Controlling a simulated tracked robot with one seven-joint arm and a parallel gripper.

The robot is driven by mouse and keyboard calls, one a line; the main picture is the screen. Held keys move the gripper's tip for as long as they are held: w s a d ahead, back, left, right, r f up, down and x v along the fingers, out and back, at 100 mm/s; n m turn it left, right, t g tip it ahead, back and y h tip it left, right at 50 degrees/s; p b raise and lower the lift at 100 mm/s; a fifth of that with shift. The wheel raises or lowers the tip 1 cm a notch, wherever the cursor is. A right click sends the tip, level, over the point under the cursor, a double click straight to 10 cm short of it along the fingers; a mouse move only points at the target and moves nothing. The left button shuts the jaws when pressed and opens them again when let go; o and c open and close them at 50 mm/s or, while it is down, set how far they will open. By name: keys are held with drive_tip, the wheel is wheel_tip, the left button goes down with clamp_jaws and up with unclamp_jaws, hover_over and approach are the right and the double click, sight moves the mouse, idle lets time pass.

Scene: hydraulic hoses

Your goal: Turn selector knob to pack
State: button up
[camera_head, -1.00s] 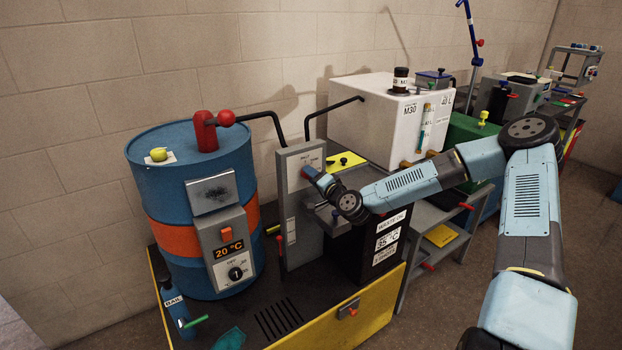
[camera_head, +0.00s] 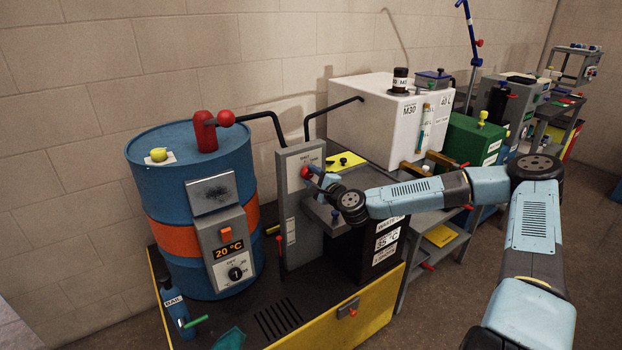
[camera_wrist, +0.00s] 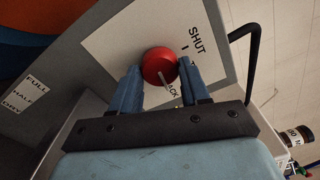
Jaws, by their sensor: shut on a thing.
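The selector knob (camera_head: 305,172) is round and red, on a white plate on the front of the grey upright panel (camera_head: 296,235). In the wrist view the red knob (camera_wrist: 159,65) has a pale pointer line running toward a word partly hidden by a finger, of which "ACK" shows. "SHUT" is printed on the plate (camera_wrist: 122,42) at the upper right of the knob. My gripper (camera_wrist: 158,72) has one blue finger on each side of the knob and is shut on it. In the head view my gripper (camera_head: 316,177) reaches the panel from the right.
A blue drum (camera_head: 190,260) with an orange band stands left of the panel. A black waste-oil box (camera_head: 362,262) stands close under my wrist. A white tank (camera_head: 375,120) is behind, and black pipes (camera_head: 265,117) arch above the panel.

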drive_tip(key=shift+f+m, duration=0.3)
drive_tip(key=shift+m, duration=0.1)
drive_tip(key=o, duration=0.8)
drive_tip(key=shift+o, duration=1.3)
drive_tip(key=shift+r, duration=0.15)
drive_tip(key=v, duration=1.3)
drive_tip(key=shift+s+d, duration=0.3)
